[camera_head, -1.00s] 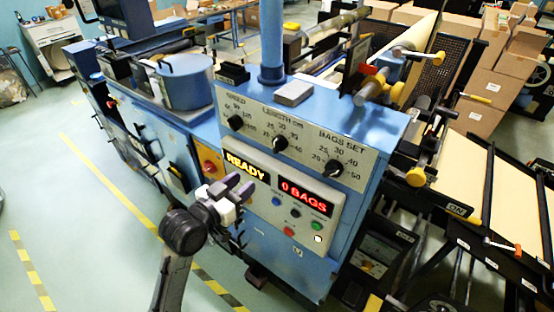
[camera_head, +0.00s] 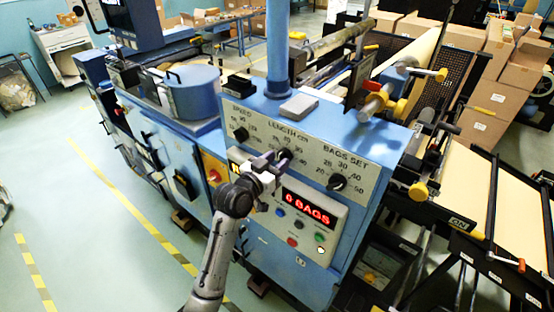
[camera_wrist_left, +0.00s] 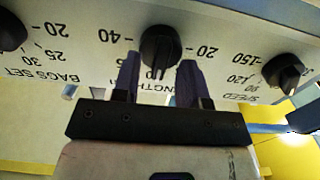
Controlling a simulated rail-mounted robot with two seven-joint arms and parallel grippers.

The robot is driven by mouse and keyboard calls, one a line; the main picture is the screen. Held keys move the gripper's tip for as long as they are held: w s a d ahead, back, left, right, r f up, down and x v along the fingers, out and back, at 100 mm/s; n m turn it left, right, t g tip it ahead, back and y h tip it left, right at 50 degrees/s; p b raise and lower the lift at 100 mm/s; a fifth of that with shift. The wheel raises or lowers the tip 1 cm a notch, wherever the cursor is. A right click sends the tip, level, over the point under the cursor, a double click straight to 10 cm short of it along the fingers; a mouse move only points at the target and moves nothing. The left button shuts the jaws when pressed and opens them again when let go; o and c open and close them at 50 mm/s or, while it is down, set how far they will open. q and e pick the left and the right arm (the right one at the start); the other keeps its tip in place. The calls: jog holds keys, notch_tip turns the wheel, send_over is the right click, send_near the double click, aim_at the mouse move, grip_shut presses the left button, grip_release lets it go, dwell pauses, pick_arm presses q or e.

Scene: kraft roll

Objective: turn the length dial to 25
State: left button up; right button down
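The black length dial (camera_head: 284,155) is the middle of three knobs on the sloped grey panel, partly hidden by my left gripper in the head view. My left gripper (camera_head: 272,160) is at the panel, just below the dial. In the left wrist view, the panel is upside down and the length dial (camera_wrist_left: 160,48) lies between the tips of my open fingers (camera_wrist_left: 160,75), one on either side. I cannot tell whether they touch it. Its 20 and 40 marks show; where it points is unclear. My right gripper is not in view.
The speed dial (camera_head: 240,134) and bags set dial (camera_head: 337,182) flank it. Below are a red "0 BAGS" display (camera_head: 308,208) and several buttons, including a green one (camera_head: 320,237). A blue post (camera_head: 278,50) rises behind the panel.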

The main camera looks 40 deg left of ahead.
pick_arm(q)
jog(key=shift+w, duration=0.3)
grip_shut()
dwell(0.3)
